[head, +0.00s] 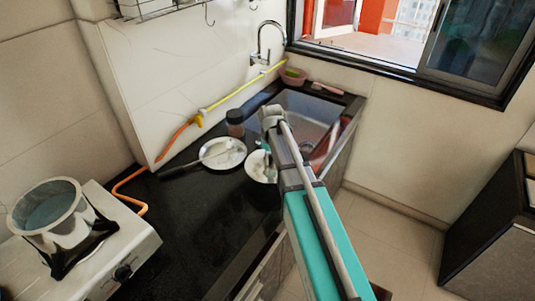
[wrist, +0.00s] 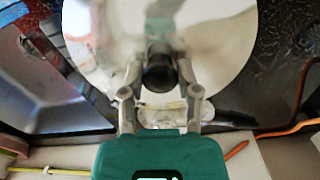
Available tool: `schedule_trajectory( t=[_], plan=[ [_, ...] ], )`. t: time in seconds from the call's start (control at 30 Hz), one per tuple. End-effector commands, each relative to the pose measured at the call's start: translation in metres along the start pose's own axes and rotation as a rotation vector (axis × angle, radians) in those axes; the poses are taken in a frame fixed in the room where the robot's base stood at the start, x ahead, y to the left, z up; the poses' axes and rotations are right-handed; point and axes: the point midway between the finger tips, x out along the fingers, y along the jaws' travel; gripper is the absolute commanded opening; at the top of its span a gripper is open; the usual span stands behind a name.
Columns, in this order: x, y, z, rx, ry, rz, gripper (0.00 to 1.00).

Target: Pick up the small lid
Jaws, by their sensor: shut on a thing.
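The small lid (wrist: 95,55) is a round, shiny silver-white disc with a black knob (wrist: 159,72), filling the upper middle of the wrist view. My gripper (wrist: 160,75) is shut on the knob, with one finger on each side of it. In the head view, the lid (head: 260,170) shows as a pale disc under the end of my arm, partly hidden by it. My gripper (head: 265,147) is hard to make out there. I cannot tell whether the lid touches the counter.
The sink (head: 312,108) is to the right. A pot (head: 50,210) sits on the stove (head: 130,255) at left.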

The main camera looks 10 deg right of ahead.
Motion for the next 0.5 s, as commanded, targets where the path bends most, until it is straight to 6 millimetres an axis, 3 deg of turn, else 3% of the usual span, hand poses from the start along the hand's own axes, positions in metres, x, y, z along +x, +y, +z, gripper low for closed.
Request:
schedule_trajectory(
  t=[0.03,0.2,0.5],
  plan=[
    [-0.012,-0.005,0.006,0.000,0.000,0.000,0.00],
    [-0.026,-0.030,0.036,-0.001,0.000,0.000,0.00],
    [-0.042,-0.055,0.064,0.000,0.000,0.000,0.00]
  ],
)
